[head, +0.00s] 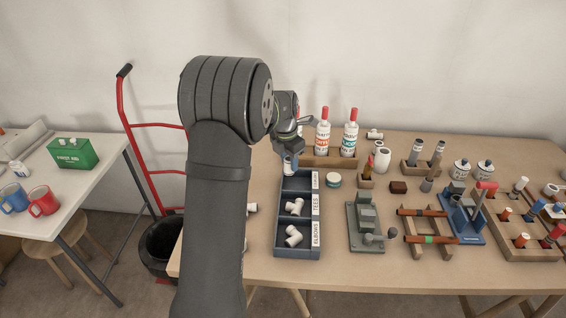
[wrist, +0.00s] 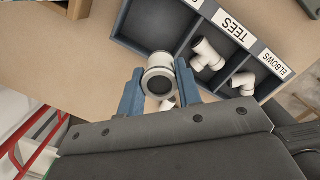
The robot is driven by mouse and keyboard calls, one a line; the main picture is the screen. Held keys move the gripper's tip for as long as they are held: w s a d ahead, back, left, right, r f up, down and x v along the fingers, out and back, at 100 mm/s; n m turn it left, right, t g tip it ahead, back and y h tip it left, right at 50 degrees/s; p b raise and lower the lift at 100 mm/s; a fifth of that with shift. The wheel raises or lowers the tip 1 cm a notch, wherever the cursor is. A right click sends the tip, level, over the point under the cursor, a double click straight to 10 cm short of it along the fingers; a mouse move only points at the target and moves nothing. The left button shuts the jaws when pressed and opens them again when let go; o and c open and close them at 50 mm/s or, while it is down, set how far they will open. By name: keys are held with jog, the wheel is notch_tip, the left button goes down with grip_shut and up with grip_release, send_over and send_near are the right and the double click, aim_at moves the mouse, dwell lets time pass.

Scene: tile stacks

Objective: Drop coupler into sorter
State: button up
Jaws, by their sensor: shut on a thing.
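My gripper (wrist: 160,92) is shut on a white coupler (wrist: 158,72), a short round pipe piece with a dark open end, held between its two blue fingers. In the head view my gripper (head: 289,160) is over the far end of the dark blue sorter (head: 299,249). The held coupler appears above or at the edge of the far compartment; its exact height is hard to tell. The middle compartment, labelled TEES, holds a white tee (head: 295,206). The near one, labelled ELBOWS, holds a white elbow (head: 293,236). The far label is mostly unreadable.
A white fitting (head: 252,208) lies on the table left of the sorter, partly behind my arm. Two bottles (head: 323,131) in a wooden rack stand behind. A grey fixture (head: 366,224) stands further right.

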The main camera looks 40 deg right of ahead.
jog(key=shift+d+f, duration=0.95)
jog(key=shift+f, duration=0.4)
jog(key=shift+d+f, duration=0.95)
jog(key=shift+f, duration=0.4)
jog(key=shift+d+f, duration=0.95)
jog(key=shift+f, duration=0.4)
jog(key=o, duration=1)
jog(key=shift+o, duration=0.2)
notch_tip(320, 180, up, 17)
jog(key=a, duration=0.2)
jog(key=shift+r, duration=0.15)
jog(key=shift+a, duration=0.1)
